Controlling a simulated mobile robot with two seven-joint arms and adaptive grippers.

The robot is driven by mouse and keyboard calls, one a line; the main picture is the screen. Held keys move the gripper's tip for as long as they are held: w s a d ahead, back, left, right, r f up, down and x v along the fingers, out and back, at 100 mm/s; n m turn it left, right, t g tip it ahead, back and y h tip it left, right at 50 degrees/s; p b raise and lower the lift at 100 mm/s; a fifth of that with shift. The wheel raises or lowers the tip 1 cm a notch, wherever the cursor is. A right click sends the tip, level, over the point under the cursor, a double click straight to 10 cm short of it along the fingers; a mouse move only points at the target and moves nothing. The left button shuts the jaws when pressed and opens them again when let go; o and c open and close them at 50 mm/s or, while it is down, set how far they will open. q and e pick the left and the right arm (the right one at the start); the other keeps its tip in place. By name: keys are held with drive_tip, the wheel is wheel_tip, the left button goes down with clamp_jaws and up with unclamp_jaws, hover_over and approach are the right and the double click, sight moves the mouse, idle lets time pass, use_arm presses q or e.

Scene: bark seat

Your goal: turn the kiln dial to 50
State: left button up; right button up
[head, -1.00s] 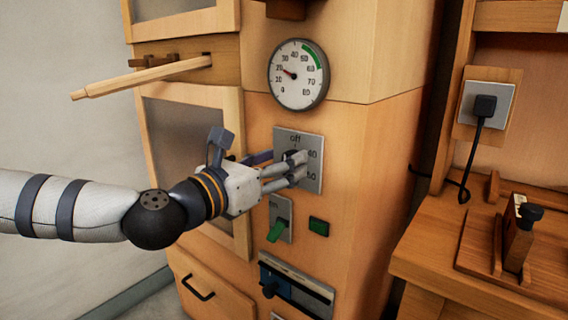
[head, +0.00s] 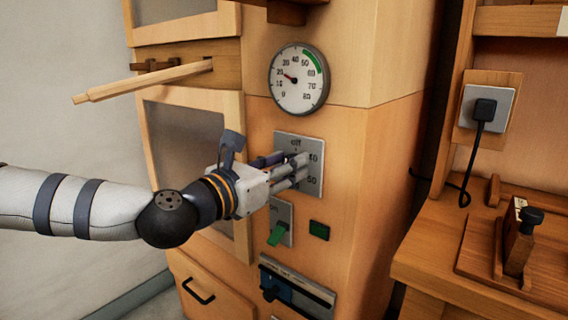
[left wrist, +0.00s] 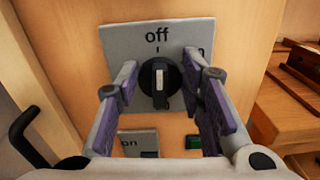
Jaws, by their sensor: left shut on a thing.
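The kiln dial is a round black knob (left wrist: 158,84) with a white line, on a grey plate (left wrist: 120,40). In the left wrist view its white line stands upright, towards the tick under "off". The plate also shows in the head view (head: 285,140), with "off" at the top and numbers down its right side. There my fingers hide the knob. My left gripper (head: 303,167) is shut on the knob, with one finger on each side of it in the left wrist view (left wrist: 163,85). My right gripper is not in view.
A round gauge (head: 299,79) is above the plate, its needle near 20. Below are a green switch (head: 277,234), a small green lamp (head: 319,230) and a slider panel (head: 300,290). A wooden bar (head: 140,82) juts out at upper left. A bench (head: 440,250) stands at right.

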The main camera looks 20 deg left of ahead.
use_arm(q)
drive_tip(key=shift+s+d+f+m+p, duration=0.2)
drive_tip(key=shift+m+p, duration=0.9)
drive_tip(key=shift+m, duration=2.7)
drive_tip(key=shift+w+d+f+m+p, duration=0.2)
drive_tip(key=shift+m+p, duration=0.95)
drive_tip(key=shift+m, duration=2.65)
drive_tip(key=shift+s+a+f+m+p, duration=0.2)
drive_tip(key=shift+m+p, duration=0.9)
drive_tip(key=shift+m, duration=2.7)
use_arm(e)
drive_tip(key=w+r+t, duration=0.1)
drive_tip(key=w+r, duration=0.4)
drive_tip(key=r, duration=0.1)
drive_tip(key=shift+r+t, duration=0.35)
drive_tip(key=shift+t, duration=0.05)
use_arm(q)
drive_tip(key=shift+w+d+f, duration=0.1)
drive_tip(key=shift+d+f, duration=0.05)
drive_tip(key=o, duration=1.1)
drive_tip(key=shift+c, duration=0.2)
